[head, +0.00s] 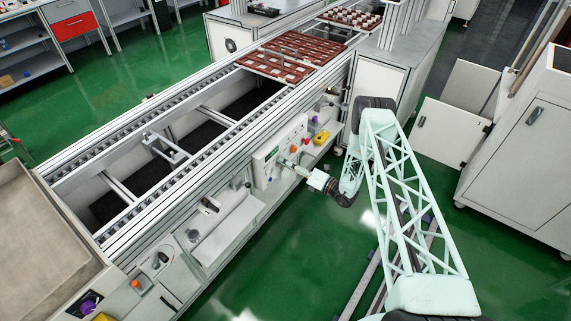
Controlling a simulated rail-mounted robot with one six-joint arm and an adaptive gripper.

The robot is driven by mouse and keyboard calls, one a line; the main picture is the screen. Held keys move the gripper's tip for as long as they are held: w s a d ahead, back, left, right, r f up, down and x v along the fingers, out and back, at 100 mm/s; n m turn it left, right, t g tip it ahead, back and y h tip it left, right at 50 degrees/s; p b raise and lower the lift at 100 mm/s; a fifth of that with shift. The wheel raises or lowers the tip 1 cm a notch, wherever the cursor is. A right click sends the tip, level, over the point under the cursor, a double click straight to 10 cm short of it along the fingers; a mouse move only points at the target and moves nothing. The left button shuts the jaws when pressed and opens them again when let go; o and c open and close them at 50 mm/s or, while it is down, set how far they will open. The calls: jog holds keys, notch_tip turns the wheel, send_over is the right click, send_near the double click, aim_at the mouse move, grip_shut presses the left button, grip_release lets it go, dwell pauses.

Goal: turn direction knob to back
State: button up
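A white control panel (262,157) is fixed to the side of the conveyor (205,128), with a small green display and several small buttons or knobs on its front. My gripper (285,163) reaches in from the right, and its tip is at the front of the panel. The direction knob cannot be made out; it is too small to tell or hidden behind the gripper. Whether the fingers touch anything, and whether they are open or shut, cannot be told at this size.
A yellow item (321,137) sits on the ledge right of the panel. A white cabinet (520,150) with an open door stands at right. Green floor (270,270) in front of the conveyor is clear.

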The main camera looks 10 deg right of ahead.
jog(key=shift+c, duration=0.7)
jog(key=c, duration=0.7)
jog(key=shift+n+b, duration=0.3)
jog(key=shift+n, duration=0.1)
jog(key=shift+w+d+n+b, duration=0.1)
jog(key=shift+n+b, duration=3.05)
jog(key=shift+n, duration=5.35)
